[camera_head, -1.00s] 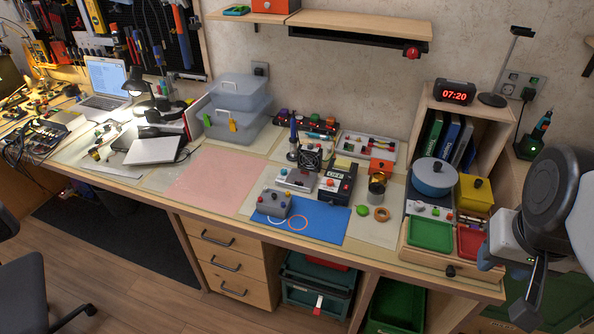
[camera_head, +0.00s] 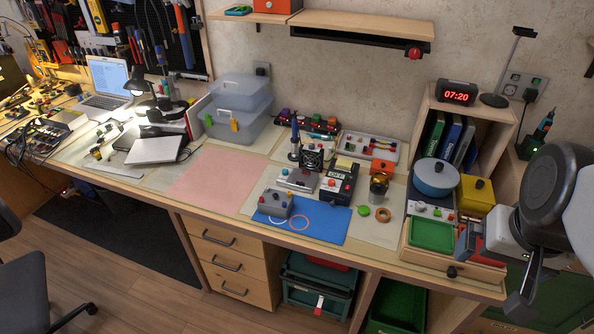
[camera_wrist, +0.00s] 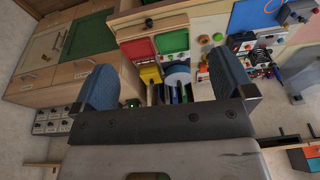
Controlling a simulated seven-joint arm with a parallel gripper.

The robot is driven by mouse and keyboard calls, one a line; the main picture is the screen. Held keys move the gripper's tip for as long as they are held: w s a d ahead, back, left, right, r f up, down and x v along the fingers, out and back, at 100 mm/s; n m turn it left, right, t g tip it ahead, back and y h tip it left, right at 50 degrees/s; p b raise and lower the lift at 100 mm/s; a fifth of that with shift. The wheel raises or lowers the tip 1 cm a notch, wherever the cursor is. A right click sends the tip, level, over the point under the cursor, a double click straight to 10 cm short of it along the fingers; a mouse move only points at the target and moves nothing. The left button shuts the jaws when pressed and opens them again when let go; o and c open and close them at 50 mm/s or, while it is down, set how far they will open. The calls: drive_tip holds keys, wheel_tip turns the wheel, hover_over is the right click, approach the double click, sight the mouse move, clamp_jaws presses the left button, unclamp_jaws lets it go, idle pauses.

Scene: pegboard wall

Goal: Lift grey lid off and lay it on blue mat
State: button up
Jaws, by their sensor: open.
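A round blue-grey pot (camera_head: 436,188) stands on the small stove unit at the right of the bench. The pot also shows between my fingers in the wrist view (camera_wrist: 177,77), partly hidden. The blue mat (camera_head: 331,228) lies flat at the bench's front, left of the stove. A grey box with knobs and an orange ring lie on it. My gripper (camera_head: 492,272) is open and empty, right of and in front of the pot; its fingers show in the wrist view (camera_wrist: 150,80).
A green tray (camera_head: 432,235) sits in front of the pot, and a yellow box (camera_head: 476,194) is beside it. A wooden shelf box with binders and a clock (camera_head: 457,92) stands behind. The mat's right part is bare.

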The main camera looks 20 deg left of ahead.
drive_tip(key=w+a+f+m+g+y, duration=0.1)
drive_tip(key=w+a+f+m+y, duration=0.35)
drive_tip(key=w+a, duration=0.6)
drive_tip(key=w+a+f+m+g+y, duration=0.2)
drive_tip(key=w+a+f+m+y, duration=0.4)
drive_tip(key=a, duration=0.8)
drive_tip(key=m+t+y, duration=0.1)
drive_tip(key=m+t, duration=0.2)
drive_tip(key=m, duration=0.6)
approach(276, 195)
drive_tip(key=shift+x, duration=0.85)
drive_tip(key=shift+w, duration=0.1)
drive_tip(key=shift+x, duration=1.25)
drive_tip(key=shift+x, duration=2.65)
